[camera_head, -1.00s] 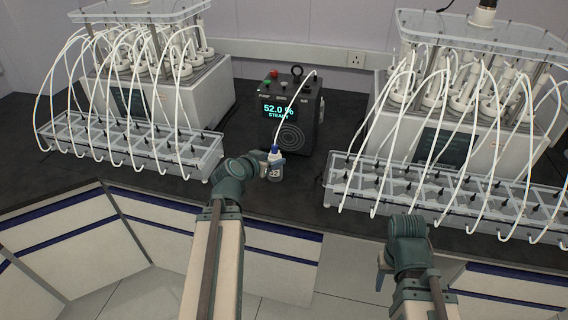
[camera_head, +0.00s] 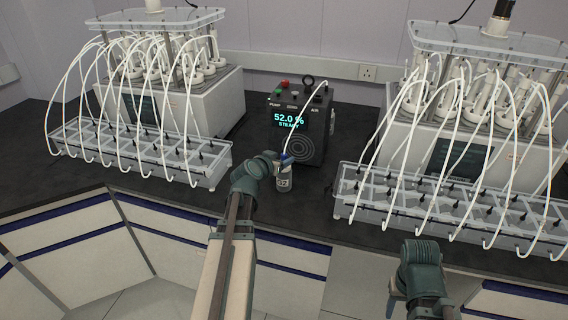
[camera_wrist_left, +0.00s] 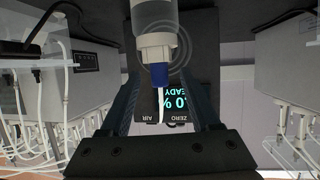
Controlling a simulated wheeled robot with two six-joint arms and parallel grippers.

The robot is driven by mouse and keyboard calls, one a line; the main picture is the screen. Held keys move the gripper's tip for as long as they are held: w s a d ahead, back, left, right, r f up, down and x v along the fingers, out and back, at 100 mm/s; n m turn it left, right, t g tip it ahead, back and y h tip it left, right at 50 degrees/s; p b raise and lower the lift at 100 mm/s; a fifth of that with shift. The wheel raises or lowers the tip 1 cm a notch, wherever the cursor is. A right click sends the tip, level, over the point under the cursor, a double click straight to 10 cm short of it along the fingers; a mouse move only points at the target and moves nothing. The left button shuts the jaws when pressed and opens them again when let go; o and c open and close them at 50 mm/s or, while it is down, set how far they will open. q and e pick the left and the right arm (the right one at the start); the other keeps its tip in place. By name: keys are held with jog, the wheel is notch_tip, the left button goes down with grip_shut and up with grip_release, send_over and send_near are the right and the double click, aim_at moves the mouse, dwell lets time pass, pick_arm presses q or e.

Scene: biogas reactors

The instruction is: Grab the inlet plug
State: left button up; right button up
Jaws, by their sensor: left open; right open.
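The inlet plug is a blue cap (camera_head: 286,159) with a thin white tube, on top of a small clear bottle (camera_head: 284,183) standing upright on the dark bench. In the left wrist view the picture is inverted: the blue plug (camera_wrist_left: 159,75) hangs below the bottle's white collar (camera_wrist_left: 156,47). My left gripper (camera_head: 278,163) is at the plug. Its two dark fingers (camera_wrist_left: 161,84) stand open on either side of the plug, with gaps visible. My right gripper (camera_head: 391,303) is low in front of the bench, away from the bottle, and partly hidden by its wrist.
A black gas meter (camera_head: 300,135) reading 52.0 % steady stands just behind the bottle. Tubed reactor units with clear racks stand at the left (camera_head: 140,155) and right (camera_head: 460,215). The bench strip in front of the meter is narrow.

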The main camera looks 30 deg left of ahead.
pick_arm(q)
jog(key=b+x, duration=0.1)
jog(key=x, duration=0.4)
jog(key=shift+w+r+b, duration=0.15)
jog(key=shift+w+b, duration=0.05)
jog(key=shift+b, duration=0.1)
grip_shut()
